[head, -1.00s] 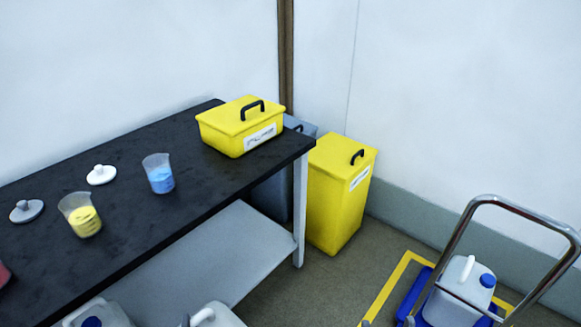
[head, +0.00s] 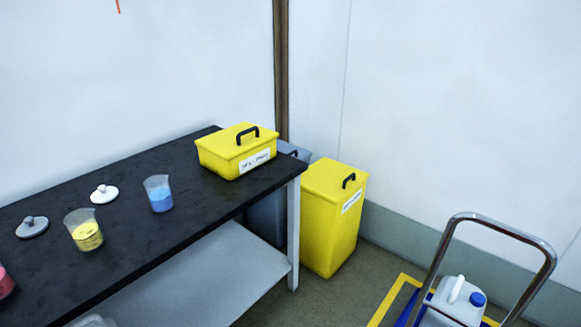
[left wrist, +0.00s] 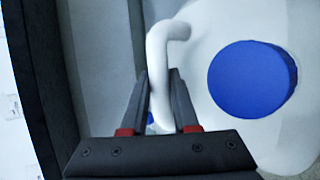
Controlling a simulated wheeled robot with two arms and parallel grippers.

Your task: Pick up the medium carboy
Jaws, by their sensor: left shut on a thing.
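In the left wrist view, a white carboy (left wrist: 215,30) with a round blue cap (left wrist: 250,78) fills the right side. My left gripper (left wrist: 158,76) is shut on its white handle, with one finger on each side. I cannot tell the carboy's size from this close view. In the head view, a white carboy (head: 456,299) with a blue cap stands on the cart at lower right. A pale rounded top (head: 92,321) barely shows at the bottom left edge. Neither gripper shows in the head view.
A black-topped table (head: 125,220) holds beakers, lids and a yellow box (head: 235,153). A tall yellow bin (head: 332,225) stands beside it. The cart's metal handle (head: 497,228) rises at right. Floor shows between bin and cart.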

